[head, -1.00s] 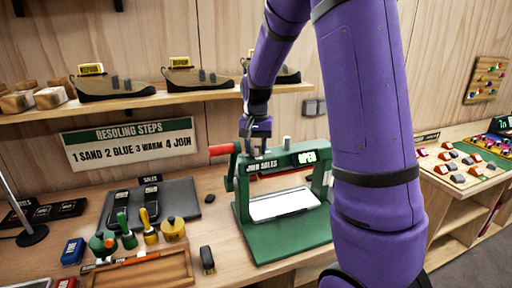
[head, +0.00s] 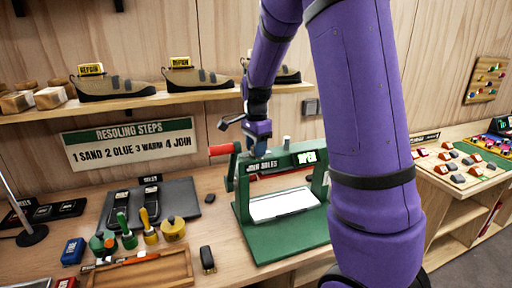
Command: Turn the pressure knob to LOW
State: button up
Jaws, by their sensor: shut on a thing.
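The green sole press (head: 288,236) stands on the bench, with a "JOIN SOLES" label on its top beam and a red-handled lever (head: 222,149) at its left. A small display (head: 307,157) sits at the right of the beam; its text is too small to read surely. My gripper (head: 259,151) is at the left end of the beam, pointing down, shut on what seems to be the pressure knob there. The fingers hide the knob, so its setting cannot be read. A pale upright post (head: 286,142) stands on the beam to the right of my gripper.
A wooden tray (head: 140,272), glue pots and brushes (head: 140,235), and a dark mat with soles (head: 180,205) lie to the left. A shelf with shoes (head: 200,78) runs behind. A small dark block (head: 207,259) stands left of the press. My arm covers the press's right side.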

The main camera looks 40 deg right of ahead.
jog(key=shift+m, duration=1.1)
jog(key=o, duration=0.9)
jog(key=shift+r, duration=0.1)
notch_tip(320, 180, up, 11)
jog(key=shift+f, duration=0.2)
